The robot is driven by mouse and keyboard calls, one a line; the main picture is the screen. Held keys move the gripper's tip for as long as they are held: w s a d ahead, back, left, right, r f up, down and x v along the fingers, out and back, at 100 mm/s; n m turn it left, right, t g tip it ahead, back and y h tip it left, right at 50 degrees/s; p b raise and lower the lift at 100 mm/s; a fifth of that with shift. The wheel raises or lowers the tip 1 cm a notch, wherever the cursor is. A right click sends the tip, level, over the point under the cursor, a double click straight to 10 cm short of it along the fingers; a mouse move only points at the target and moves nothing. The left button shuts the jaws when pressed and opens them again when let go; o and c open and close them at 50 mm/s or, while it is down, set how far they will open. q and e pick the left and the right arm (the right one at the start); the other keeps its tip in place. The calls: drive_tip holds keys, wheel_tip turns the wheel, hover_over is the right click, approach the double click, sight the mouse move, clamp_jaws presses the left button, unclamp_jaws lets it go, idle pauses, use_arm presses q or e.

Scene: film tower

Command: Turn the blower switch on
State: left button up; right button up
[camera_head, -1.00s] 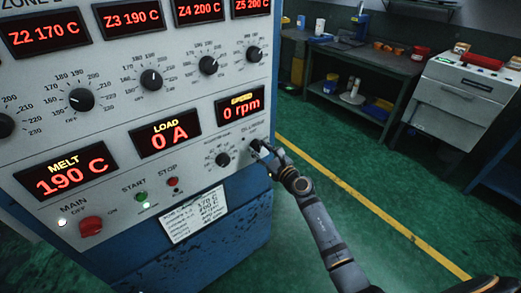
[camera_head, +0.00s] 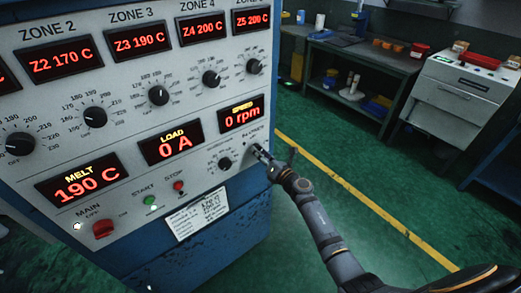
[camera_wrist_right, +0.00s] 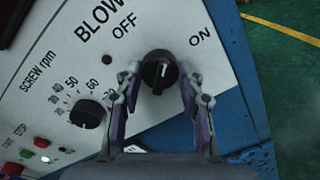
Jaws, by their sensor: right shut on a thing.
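The blower switch is a black rotary knob (camera_wrist_right: 158,72) on the light panel, below the BLOWER label in the right wrist view. OFF is printed above it to the left and ON to its right. A small pale mark shows on its face, but I cannot tell exactly where it points. My right gripper (camera_wrist_right: 159,80) has one finger on each side of the knob and is shut on it. In the head view, my right gripper (camera_head: 261,152) is at the panel's right edge and largely hides the knob. My left gripper is not in view.
The speed knob (camera_head: 225,164) is close to the left of the gripper. A green start button (camera_head: 151,201), a red stop button (camera_head: 179,186) and a red main switch (camera_head: 104,228) sit lower left. A workbench (camera_head: 365,62) and a grey machine (camera_head: 465,90) stand behind. Green floor is open at right.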

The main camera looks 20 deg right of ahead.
drive_tip(key=shift+m+y+p, duration=0.3)
drive_tip(key=shift+m+p, duration=1.8)
drive_tip(key=shift+m, duration=1.8)
drive_tip(key=o, duration=1.2)
drive_tip(key=shift+c, duration=0.2)
drive_tip(key=shift+s+d, duration=0.1)
drive_tip(key=v, duration=1.1)
drive_tip(key=shift+s+d, duration=0.15)
drive_tip(key=shift+s, duration=0.2)
drive_tip(key=shift+r, duration=0.1)
